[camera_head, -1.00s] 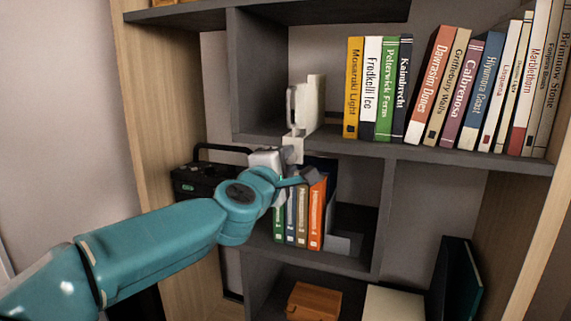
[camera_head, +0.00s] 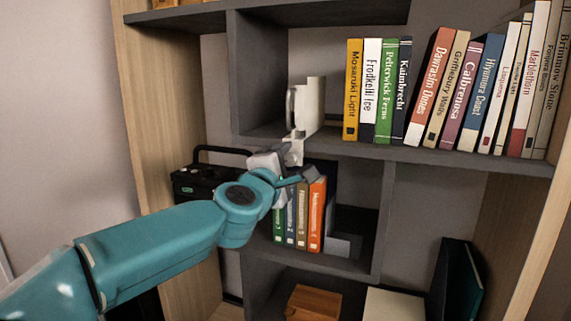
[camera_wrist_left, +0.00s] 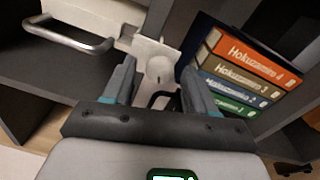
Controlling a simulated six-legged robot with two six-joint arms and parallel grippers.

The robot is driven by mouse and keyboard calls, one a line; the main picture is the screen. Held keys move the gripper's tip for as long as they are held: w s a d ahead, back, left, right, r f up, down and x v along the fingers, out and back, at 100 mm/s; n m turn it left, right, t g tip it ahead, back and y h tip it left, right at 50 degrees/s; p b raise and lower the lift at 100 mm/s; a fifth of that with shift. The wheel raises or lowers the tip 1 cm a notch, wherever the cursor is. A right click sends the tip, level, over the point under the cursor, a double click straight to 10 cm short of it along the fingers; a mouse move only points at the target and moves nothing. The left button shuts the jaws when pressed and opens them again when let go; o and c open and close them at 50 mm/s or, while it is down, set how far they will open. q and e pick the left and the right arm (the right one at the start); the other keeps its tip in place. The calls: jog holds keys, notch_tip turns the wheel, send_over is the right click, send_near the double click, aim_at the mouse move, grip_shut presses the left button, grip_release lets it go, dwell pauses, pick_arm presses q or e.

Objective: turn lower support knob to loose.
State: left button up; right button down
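A white support (camera_head: 310,105) with a grey handle stands on the middle shelf's left end; it also shows at the top of the left wrist view (camera_wrist_left: 105,18). A white clamp part (camera_head: 294,152) hangs over the shelf's front edge. In the left wrist view its rounded pale knob (camera_wrist_left: 160,70) sits below the shelf edge. My left gripper (camera_wrist_left: 158,88) is at the knob, with one finger on each side and visible gaps between fingers and knob. In the head view the gripper (camera_head: 283,168) is partly hidden by my own wrist. My right gripper is out of view.
Several numbered books (camera_head: 316,215) stand close to the right of my left gripper on the lower shelf. A black box-like device (camera_head: 195,182) with a handle is to the left. The shelf edge (camera_head: 450,158) runs just above the gripper. Upright books (camera_head: 378,90) stand above.

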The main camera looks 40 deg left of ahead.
pick_arm(q)
jog(key=p+v, duration=0.3)
jog(key=v, duration=1.3)
jog(key=shift+d, duration=0.15)
jog(key=shift+s, duration=0.15)
